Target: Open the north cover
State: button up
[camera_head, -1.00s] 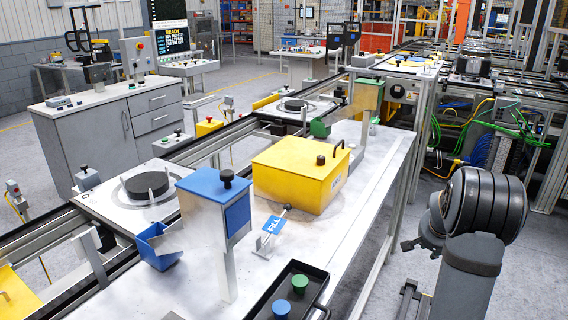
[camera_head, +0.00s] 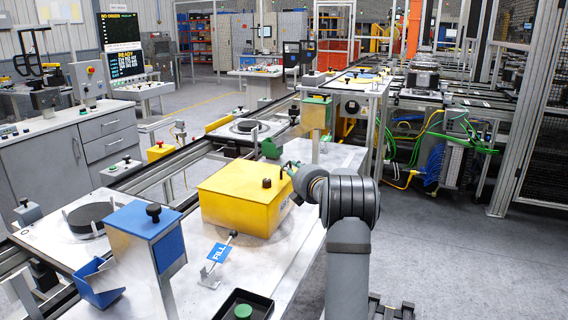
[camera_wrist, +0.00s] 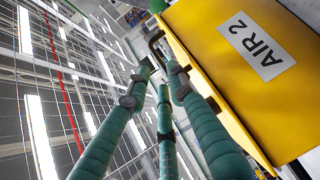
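A yellow box-shaped cover (camera_head: 243,200) stands on the white bench, with a black knob on top and a dark handle at its right edge. I cannot tell whether this is the north one. In the wrist view its yellow face (camera_wrist: 205,30) carries an "AIR 2" label. Part of the dark handle (camera_wrist: 155,38) shows at its edge. The cover sits flat and looks closed. My gripper (camera_wrist: 160,75) has green fingers with tips apart, close to the handle; contact is unclear.
A black tray (camera_head: 243,303) with a green knob lies at the bench's near edge. The floor to the right is clear.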

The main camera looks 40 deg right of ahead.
jog(key=p+x, duration=0.2)
jog(key=x, duration=0.4)
jog(key=shift+c, duration=1.1)
grip_shut()
